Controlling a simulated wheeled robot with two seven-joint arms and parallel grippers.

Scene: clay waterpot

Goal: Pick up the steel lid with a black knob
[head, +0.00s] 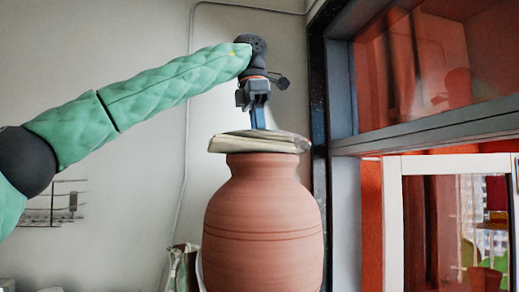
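A brown clay waterpot (262,225) stands upright in the middle of the head view. On its mouth lies a flat, pale folded layer, like a cloth (228,145), with a thin greyish lid (292,137) on top of it. My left gripper (258,127) comes in from the upper left and points straight down, its fingertips at the middle of the lid's top. No black knob can be made out; the fingers may hide it. I cannot tell whether the fingers are open or closed on something. My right gripper is out of view.
A dark window frame (318,110) and a ledge stand close to the right of the pot. A wire rack (52,205) hangs on the wall at the left. A small patterned item (183,268) sits left of the pot's base.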

